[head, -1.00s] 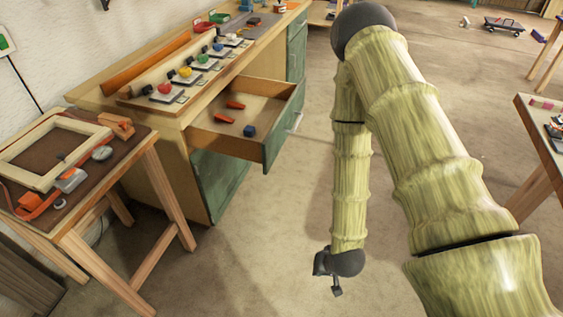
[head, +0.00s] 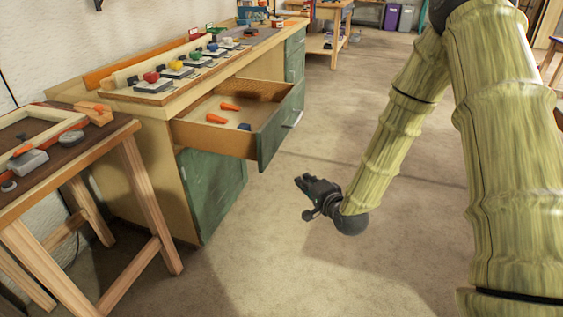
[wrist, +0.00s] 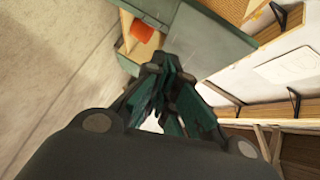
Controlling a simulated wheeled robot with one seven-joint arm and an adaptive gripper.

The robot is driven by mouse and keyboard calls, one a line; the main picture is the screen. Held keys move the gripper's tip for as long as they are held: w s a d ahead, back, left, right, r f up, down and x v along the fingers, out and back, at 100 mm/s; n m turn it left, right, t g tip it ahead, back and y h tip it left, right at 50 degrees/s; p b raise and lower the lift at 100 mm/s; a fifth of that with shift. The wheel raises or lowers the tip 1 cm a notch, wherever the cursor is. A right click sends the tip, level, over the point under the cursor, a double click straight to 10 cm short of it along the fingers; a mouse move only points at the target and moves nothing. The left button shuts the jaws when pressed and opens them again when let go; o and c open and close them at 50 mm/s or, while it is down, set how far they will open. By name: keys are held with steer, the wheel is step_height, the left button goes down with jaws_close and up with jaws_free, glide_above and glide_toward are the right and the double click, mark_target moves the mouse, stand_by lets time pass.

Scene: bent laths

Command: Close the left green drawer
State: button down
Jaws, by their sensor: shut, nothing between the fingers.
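The left green drawer (head: 281,127) stands pulled out of the wooden workbench, its green front toward the right with a pale handle. The wrist view shows the dark fingers (wrist: 172,105) together and empty.
A green cabinet door (head: 212,190) is below the drawer. Colored knobs on small plates line the bench top (head: 140,95). A wooden side table (head: 75,155) stands at the left front. The concrete floor (head: 275,265) around my gripper is clear.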

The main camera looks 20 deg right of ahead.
step_height(320, 180, up, 2)
steer(key=w+d+m+t+b, duration=0.1)
steer(key=w+m+t+b, duration=0.1)
steer(key=w+b, duration=0.1)
steer(key=b, duration=0.3)
glide_toward(274, 138)
steer(key=w, duration=0.3)
steer(key=shift+w+a+f, duration=0.1)
steer(key=shift+w+a, duration=0.05)
steer(key=shift+w, duration=0.2)
steer(key=shift+w+a+f, duration=0.15)
steer(key=shift+w, duration=0.2)
steer(key=shift+a, duration=0.1)
